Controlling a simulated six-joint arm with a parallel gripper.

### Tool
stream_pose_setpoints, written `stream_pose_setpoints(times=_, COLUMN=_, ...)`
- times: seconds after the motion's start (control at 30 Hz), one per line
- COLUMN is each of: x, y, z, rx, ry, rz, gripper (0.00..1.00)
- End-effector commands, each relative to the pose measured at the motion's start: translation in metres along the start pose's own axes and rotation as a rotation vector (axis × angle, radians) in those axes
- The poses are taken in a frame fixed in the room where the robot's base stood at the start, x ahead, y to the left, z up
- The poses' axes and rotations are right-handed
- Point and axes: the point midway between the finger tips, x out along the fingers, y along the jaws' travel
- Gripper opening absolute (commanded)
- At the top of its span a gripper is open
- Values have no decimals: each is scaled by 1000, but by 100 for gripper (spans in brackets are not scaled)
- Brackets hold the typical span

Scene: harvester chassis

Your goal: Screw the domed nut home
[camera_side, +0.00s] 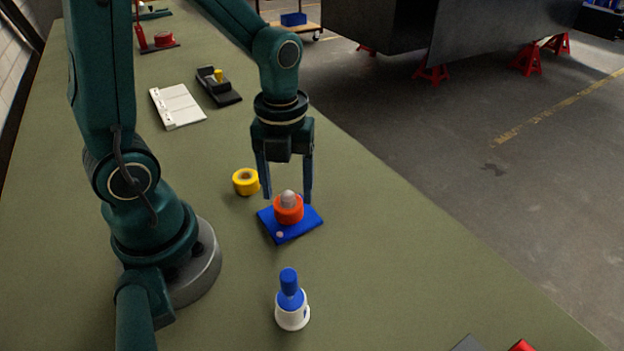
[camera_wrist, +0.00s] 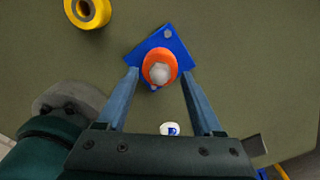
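The domed nut (camera_side: 289,198) is a small grey, round-topped piece on top of an orange round base (camera_side: 289,214). The orange base stands on a blue square plate (camera_side: 297,231) on the bench. In the wrist view the domed nut (camera_wrist: 160,73) shows in the middle of the orange base (camera_wrist: 154,62). My gripper (camera_side: 288,196) points down with its fingers apart, one to each side of the nut in the side view. In the wrist view my gripper (camera_wrist: 160,72) is open and its fingers are clear of the nut. The thread under the nut is hidden.
A yellow tape roll (camera_side: 246,181) lies behind and left of the plate. A white and blue bottle (camera_side: 291,310) stands in front. A white notepad (camera_side: 178,106) and a black tray (camera_side: 218,87) lie farther back. The bench right of the plate is clear to its edge.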

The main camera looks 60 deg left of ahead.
Motion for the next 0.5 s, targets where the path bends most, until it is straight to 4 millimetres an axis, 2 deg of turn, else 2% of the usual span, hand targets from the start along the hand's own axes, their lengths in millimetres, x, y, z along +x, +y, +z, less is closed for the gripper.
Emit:
stream_pose_setpoints(times=0.23, x=-7, y=-1, z=1, rx=-1, ry=-4, rz=-3, gripper=68)
stream_pose_setpoints(times=0.5, x=-39, y=-1, z=1, rx=0, ry=-5, rz=-4, gripper=68)
